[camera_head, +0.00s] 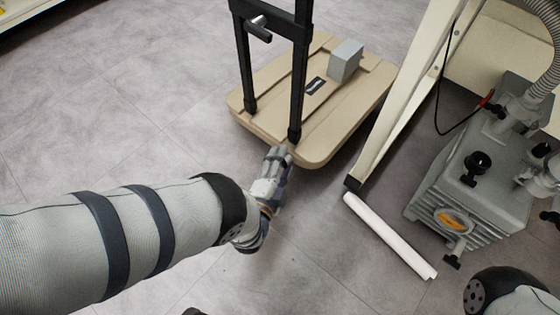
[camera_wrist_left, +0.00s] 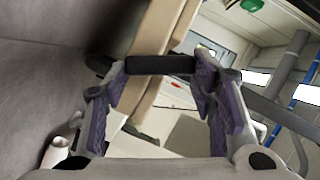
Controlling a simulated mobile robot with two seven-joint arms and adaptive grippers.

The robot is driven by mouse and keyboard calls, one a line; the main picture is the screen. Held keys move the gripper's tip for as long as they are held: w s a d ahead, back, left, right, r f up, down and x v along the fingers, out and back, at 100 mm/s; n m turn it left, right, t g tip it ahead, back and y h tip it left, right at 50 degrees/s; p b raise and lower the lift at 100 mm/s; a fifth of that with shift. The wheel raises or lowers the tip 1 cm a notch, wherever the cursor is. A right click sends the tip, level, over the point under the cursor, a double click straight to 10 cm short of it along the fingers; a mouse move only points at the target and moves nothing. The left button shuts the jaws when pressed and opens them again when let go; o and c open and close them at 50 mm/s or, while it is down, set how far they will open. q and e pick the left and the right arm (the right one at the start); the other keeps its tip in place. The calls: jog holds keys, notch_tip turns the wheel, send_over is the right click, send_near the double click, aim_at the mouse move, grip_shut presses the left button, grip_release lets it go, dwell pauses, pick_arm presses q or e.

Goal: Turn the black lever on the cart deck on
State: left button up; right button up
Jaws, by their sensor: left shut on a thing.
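The cart has a tan deck (camera_head: 340,128) and black upright posts (camera_head: 299,88). My left gripper (camera_head: 281,158) is at the deck's near edge, just below the foot of the right post. In the left wrist view, a short black bar, which looks like the black lever (camera_wrist_left: 160,64), spans the gap between the fingertips (camera_wrist_left: 162,78). The fingers are shut on it. In the head view my gripper hides the lever, so its angle cannot be told there. My right gripper is not in view.
A grey box (camera_head: 346,60) sits on the deck. A cream frame leg (camera_head: 395,115) stands close to the deck's right side. A white roll (camera_head: 388,234) lies on the floor, and a grey pump (camera_head: 470,170) stands farther right. The floor at left is clear.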

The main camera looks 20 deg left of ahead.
pick_arm(q)
jog(key=shift+s+d+f+m+t, duration=0.15)
jog(key=shift+m+t, duration=0.15)
jog(key=shift+m, duration=0.35)
jog(key=shift+d+r+m+t, duration=0.1)
jog(key=shift+m+t, duration=0.2)
jog(key=shift+m, duration=0.65)
jog(key=o, duration=1.1)
jog(key=shift+o, duration=0.2)
jog(key=shift+f, duration=0.1)
